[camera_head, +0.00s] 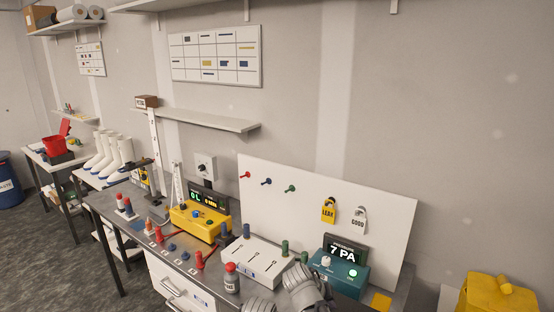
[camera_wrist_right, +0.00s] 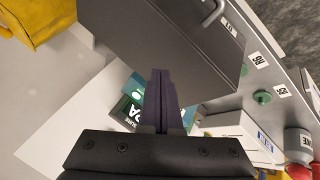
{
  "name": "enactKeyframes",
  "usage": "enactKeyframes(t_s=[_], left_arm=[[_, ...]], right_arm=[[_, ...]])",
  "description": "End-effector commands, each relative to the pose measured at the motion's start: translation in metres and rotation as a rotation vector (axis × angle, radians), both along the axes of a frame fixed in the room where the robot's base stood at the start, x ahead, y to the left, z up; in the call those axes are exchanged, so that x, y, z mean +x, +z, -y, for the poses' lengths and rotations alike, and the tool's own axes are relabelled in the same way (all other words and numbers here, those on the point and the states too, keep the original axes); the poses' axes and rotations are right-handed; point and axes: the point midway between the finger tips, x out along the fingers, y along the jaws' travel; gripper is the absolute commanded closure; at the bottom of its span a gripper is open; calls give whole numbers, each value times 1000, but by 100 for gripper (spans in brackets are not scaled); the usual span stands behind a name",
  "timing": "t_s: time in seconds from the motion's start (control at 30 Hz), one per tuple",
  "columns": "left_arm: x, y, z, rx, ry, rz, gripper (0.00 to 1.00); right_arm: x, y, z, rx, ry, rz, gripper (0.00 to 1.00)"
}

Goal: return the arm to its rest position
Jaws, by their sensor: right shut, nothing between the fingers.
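My right gripper (camera_wrist_right: 160,74) points away from the camera in the right wrist view, its dark fingers together with nothing between them. In that view it overlaps the teal pressure device and a grey cabinet face. In the head view, grey parts of my right arm (camera_head: 306,289) show at the bottom edge, in front of the teal pressure device (camera_head: 340,275) with its "7 PA" display. The fingertips are hard to make out there. My left gripper is not in view.
The grey bench holds a white slotted box (camera_head: 253,260), a yellow device (camera_head: 199,222), a grey bottle with a red cap (camera_head: 232,279) and several coloured pegs. A white board (camera_head: 395,215) with two padlocks stands behind. A yellow object (camera_head: 497,295) is at the right.

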Motion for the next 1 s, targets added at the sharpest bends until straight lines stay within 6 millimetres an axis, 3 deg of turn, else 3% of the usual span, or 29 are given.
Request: enactKeyframes(t_s=[0.27,0.57,0.6,0.7,1.0], left_arm=[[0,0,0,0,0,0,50],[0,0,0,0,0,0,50],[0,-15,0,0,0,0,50],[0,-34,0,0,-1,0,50],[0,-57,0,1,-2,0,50]], right_arm=[[-74,-23,-38,127,111,-205,100],[-181,-38,-92,324,326,-485,100],[-179,-54,-94,328,331,-492,100],[-175,-73,-93,324,327,-487,100],[-174,-96,-93,322,326,-484,100]])
